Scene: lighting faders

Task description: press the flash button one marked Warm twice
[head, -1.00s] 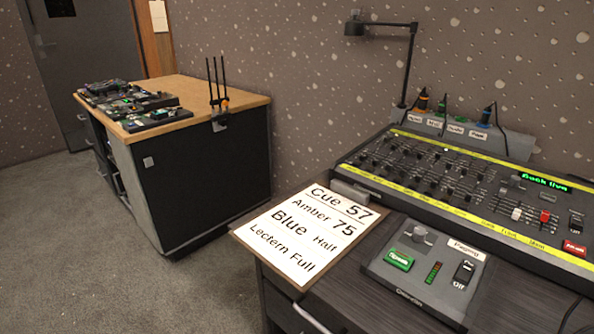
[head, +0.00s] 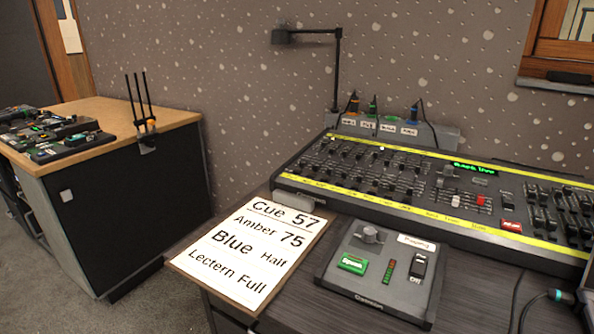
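The lighting desk (head: 400,177) stands on the dark wood counter in the head view, with yellow label strips along its top and front edges. It has rows of black faders, a white and a red fader cap, and a red button (head: 511,226) at the right. Small buttons run along the front strip. The labels are too small to read, so I cannot tell which button is marked Warm. Neither of my grippers is in view.
A small control box (head: 384,268) with a green button sits in front of the desk. A cue card (head: 248,250) lies beside it at the left. A lamp (head: 336,70) rises behind the desk. A wood-topped cabinet (head: 110,112) stands at the left, with carpet before it.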

